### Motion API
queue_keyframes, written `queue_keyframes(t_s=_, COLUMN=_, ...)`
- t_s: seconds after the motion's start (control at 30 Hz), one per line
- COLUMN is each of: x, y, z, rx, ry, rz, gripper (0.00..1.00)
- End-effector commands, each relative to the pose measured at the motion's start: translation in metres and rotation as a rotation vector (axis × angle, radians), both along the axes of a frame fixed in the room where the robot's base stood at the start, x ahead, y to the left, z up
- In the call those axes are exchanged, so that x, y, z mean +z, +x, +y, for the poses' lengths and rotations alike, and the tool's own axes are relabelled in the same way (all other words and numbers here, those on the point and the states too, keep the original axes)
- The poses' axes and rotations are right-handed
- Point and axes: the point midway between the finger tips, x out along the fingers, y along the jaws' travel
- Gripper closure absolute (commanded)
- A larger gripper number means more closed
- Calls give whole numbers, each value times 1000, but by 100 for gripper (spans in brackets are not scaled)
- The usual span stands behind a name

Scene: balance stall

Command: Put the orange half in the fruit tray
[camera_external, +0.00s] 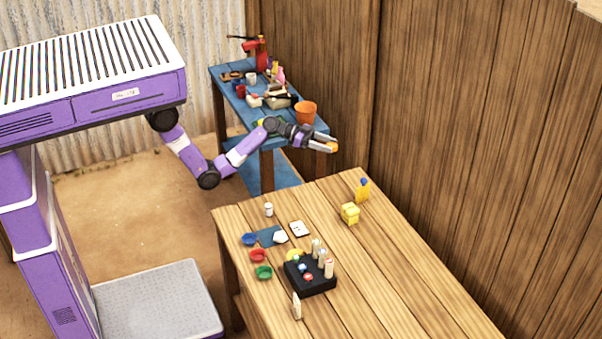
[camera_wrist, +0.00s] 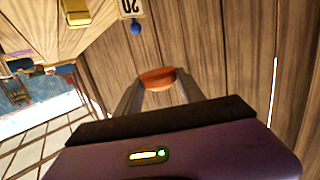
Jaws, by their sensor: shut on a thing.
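My gripper (camera_external: 325,146) is shut on the orange half (camera_external: 333,147), held at the fingertips in the air between the blue table and the wooden table. In the wrist view the orange half (camera_wrist: 160,78) sits between the two fingers, its reddish-orange side showing. I cannot make out the fruit tray for certain. Something yellow and green (camera_external: 260,122) on the blue table is partly hidden behind my arm.
The blue table (camera_external: 228,92) holds an orange bucket (camera_external: 306,112), a red machine (camera_external: 261,50) and small items. The wooden table (camera_external: 390,295) holds a black block (camera_external: 311,283), coloured bowls and a yellow box (camera_external: 350,213). A plank wall (camera_external: 440,120) stands close on the right.

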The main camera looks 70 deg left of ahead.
Motion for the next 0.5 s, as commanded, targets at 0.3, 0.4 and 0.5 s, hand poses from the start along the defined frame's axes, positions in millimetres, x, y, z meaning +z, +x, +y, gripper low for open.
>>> queue_keyframes(t_s=0.3, x=-18, y=62, z=35, rx=108, ry=-1, rz=-2, gripper=93)
queue_keyframes(t_s=0.4, x=-35, y=93, z=66, rx=216, ry=0, rz=-2, gripper=93)
queue_keyframes(t_s=0.5, x=-50, y=119, z=105, rx=347, ry=0, rz=-2, gripper=93)
